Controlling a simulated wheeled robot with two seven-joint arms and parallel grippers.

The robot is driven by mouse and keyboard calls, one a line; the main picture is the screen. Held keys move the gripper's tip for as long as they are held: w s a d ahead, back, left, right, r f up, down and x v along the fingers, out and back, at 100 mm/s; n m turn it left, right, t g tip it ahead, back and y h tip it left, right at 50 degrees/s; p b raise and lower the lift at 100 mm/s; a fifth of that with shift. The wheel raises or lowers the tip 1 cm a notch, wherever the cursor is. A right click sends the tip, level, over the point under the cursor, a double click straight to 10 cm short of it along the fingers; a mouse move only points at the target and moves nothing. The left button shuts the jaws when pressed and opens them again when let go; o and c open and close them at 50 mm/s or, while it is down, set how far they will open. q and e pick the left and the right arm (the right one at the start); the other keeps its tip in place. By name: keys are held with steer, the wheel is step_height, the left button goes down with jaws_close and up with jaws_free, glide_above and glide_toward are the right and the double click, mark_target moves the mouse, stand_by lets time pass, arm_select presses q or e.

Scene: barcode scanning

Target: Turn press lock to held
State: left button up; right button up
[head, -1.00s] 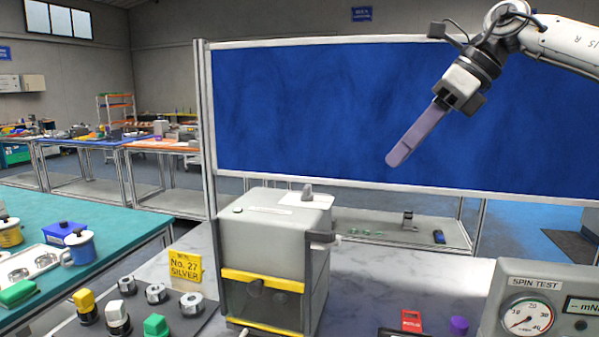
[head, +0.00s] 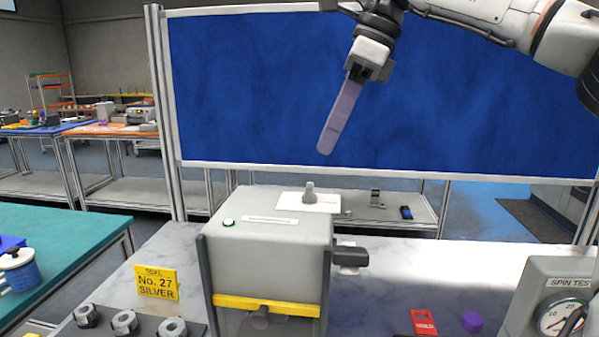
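The press (head: 265,255) is a grey box with a yellow band on its front, standing on the marbled table. A small grey upright knob (head: 310,190) sits on a white plate on its top, near the back right; the plate's markings are too small to read. A small green round button (head: 229,222) is on the top left. A dark handle (head: 350,257) sticks out at the right side. My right gripper (head: 326,150) hangs above the knob in the picture, its long lilac fingers pointing down, apart from the knob. The fingers overlap, so their gap is hidden. My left gripper is out of view.
A red card (head: 424,322), a purple cap (head: 473,321) and the spin test gauge (head: 560,305) are at right. A blue panel (head: 240,100) stands behind.

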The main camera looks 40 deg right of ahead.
mark_target(310, 185)
steer(key=x, duration=0.7)
steer(key=shift+s, duration=0.35)
steer(key=shift+a+f, duration=0.15)
steer(key=shift+f, duration=0.25)
steer(key=shift+w+a+f, duration=0.1)
steer(key=shift+w+f, duration=0.05)
steer(key=shift+f, duration=0.1)
jaws_close()
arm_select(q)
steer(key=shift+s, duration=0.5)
